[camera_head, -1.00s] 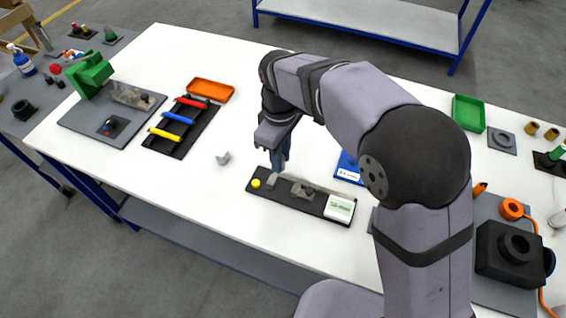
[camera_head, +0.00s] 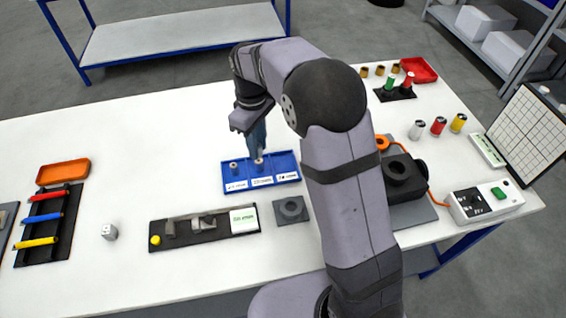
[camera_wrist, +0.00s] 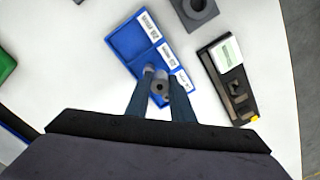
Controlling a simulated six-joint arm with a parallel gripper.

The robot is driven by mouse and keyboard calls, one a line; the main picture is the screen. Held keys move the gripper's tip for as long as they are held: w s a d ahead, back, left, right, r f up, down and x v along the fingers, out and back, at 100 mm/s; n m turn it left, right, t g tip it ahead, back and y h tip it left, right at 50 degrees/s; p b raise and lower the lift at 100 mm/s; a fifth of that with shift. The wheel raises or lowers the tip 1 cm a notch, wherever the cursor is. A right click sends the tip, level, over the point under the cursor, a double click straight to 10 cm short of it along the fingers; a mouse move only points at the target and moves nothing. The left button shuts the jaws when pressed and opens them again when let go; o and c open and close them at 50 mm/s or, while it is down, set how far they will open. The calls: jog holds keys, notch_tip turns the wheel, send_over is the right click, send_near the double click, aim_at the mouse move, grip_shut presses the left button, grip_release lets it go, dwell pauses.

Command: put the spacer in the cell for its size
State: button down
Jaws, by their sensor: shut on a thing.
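A blue tray (camera_head: 273,182) with several labelled cells lies flat on the white table; it also shows in the wrist view (camera_wrist: 124,42). The label numbers are too small to read surely. My gripper (camera_head: 258,152) points down over the tray's middle cell, shut on a small spacer (camera_head: 259,161) at its fingertips. Whether the spacer touches the cell floor I cannot tell. Another small grey spacer (camera_head: 233,167) with a dark hole stands in the left cell.
A black gauge strip (camera_head: 185,236) with grey blocks and a yellow knob lies in front of the tray. A grey block with a hole (camera_head: 290,209) sits just right of it. A small white piece (camera_head: 109,232) stands further left. The table behind the tray is clear.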

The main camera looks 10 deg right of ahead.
jog(key=w+d+m, duration=0.2)
jog(key=w+d, duration=0.1)
jog(key=d, duration=0.5)
jog(key=shift+s+a+f+p, duration=0.15)
jog(key=shift+f+p, duration=0.65)
jog(key=shift+f, duration=1.6)
jog(key=shift+s+f+p, duration=0.1)
jog(key=shift+f+p, duration=0.7)
jog(key=shift+f, duration=1.6)
jog(key=shift+f, duration=0.15)
jog(key=c, duration=1.5)
grip_release()
jog(key=shift+c, duration=0.2)
jog(key=shift+w+r, duration=0.15)
jog(key=shift+r, duration=0.2)
notch_tip(320, 180, up, 12)
jog(key=b, duration=0.3)
jog(key=shift+s+f+b, duration=0.2)
jog(key=shift+b, duration=0.15)
